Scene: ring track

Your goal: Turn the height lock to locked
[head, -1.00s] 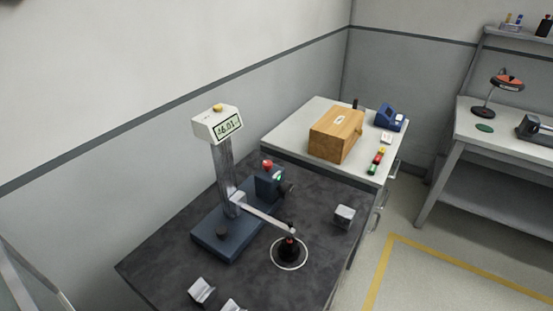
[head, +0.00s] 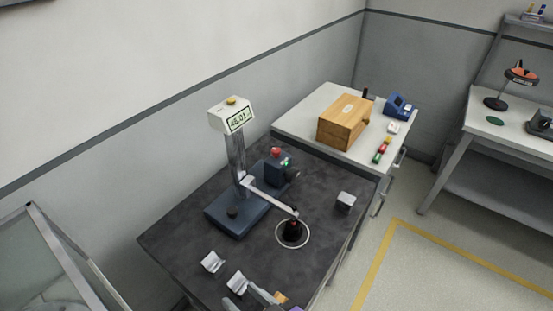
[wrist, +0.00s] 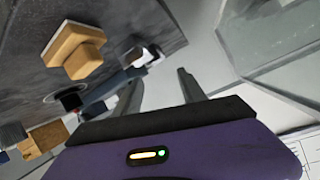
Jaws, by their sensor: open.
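A height gauge stands on the dark bench, with a blue base (head: 237,217), an upright column (head: 237,160) and a white display head (head: 231,116) with a yellow button on top. A light arm (head: 268,194) runs from the column towards a black part (head: 293,229) inside a white ring. I cannot tell which part is the height lock or how it is set. My gripper shows in the wrist view (wrist: 158,88) with its fingers apart and empty. In the head view it is at the bottom edge, well short of the gauge.
A blue box (head: 279,171) with red and green parts stands behind the gauge arm. Metal blocks (head: 345,201) (head: 212,262) lie on the bench. A wooden piece (wrist: 75,50) shows in the wrist view. A wooden box (head: 345,123) stands on the pale cabinet behind.

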